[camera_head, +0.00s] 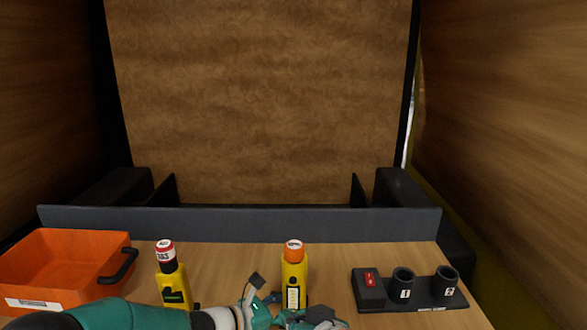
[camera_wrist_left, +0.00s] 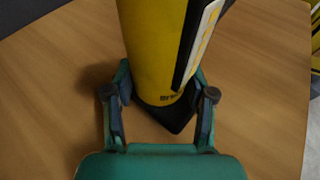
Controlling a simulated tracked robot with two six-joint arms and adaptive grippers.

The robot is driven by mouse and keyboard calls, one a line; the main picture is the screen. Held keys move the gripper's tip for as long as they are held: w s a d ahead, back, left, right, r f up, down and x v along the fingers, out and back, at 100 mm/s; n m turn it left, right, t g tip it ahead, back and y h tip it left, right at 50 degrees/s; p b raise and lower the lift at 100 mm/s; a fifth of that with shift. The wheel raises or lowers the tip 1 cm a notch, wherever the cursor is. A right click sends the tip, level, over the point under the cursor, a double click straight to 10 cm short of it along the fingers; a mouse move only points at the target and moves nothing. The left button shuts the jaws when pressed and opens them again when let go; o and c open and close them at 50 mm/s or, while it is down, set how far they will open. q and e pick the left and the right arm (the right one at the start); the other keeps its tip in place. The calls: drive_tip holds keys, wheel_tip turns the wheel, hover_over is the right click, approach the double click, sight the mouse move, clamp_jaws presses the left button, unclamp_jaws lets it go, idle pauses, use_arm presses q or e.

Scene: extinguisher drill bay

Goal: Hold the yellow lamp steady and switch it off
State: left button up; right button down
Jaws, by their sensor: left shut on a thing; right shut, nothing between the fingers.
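The yellow lamp (camera_head: 294,276) stands upright near the middle of the table, with an orange top and a pale label strip on its front. My left gripper (camera_head: 275,306) reaches in from the left and is shut on the lamp's lower body. In the left wrist view the yellow body (camera_wrist_left: 150,50) is between the two fingers of my left gripper (camera_wrist_left: 160,100), and its dark base shows below. The lamp's lower end is hidden in the head view.
A second yellow device (camera_head: 173,284) with a black and red top stands left of the lamp. An orange bin (camera_head: 60,265) is at the far left. A black holder (camera_head: 425,301) with a red switch and two numbered cups is at the right. A dark rail (camera_head: 240,220) closes the table's back.

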use_arm(q)
drive_tip(key=shift+f, duration=0.1)
drive_tip(key=o, duration=1.2)
drive_tip(key=shift+c, duration=0.2)
